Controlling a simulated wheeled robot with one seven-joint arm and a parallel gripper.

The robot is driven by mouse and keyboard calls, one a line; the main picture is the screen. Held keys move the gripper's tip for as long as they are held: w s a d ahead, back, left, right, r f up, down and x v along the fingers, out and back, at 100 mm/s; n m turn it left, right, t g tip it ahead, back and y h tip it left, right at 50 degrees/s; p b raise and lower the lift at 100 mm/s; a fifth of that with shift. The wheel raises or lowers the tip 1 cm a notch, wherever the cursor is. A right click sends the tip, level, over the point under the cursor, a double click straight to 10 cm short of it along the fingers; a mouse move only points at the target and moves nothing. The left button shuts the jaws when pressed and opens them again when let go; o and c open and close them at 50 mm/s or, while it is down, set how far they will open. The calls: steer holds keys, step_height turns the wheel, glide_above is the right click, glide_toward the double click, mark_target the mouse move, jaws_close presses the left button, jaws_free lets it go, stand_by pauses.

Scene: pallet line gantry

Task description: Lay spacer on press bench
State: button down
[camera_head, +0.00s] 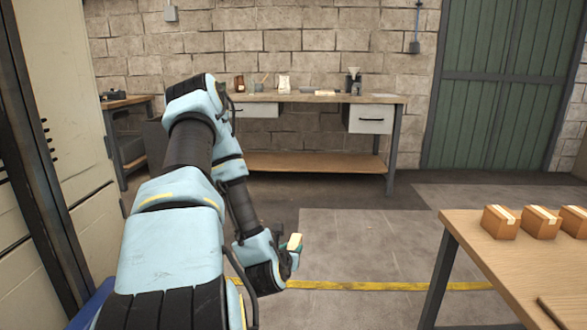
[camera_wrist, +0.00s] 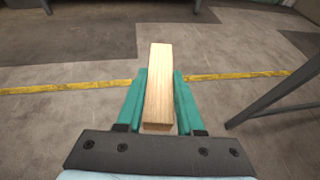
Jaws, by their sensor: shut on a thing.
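The spacer (camera_wrist: 160,80) is a plain light wooden block, held lengthwise between the two green fingers of my gripper (camera_wrist: 160,95) in the wrist view. In the head view the spacer (camera_head: 294,241) shows as a small pale piece at the tip of my gripper (camera_head: 292,250), low over the floor and away from any table. A workbench (camera_head: 320,98) with a wooden top, drawers and a lower shelf stands against the back wall. I cannot tell whether it is the press bench.
A wooden table (camera_head: 462,228) with several small cardboard boxes (camera_head: 501,222) is at the right front. A smaller table (camera_head: 128,101) stands at the back left. Bottles and small items crowd the back of the workbench. A yellow line (camera_head: 370,286) crosses the open floor. A cabinet (camera_head: 60,120) is close at left.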

steer(key=w+a+f+n+y, duration=0.3)
steer(key=a, duration=0.7)
step_height(320, 180, up, 17)
steer(key=p, duration=1.7)
steer(key=shift+s+d+f, duration=0.15)
steer(key=shift+d, duration=0.15)
steer(key=shift+f, duration=0.15)
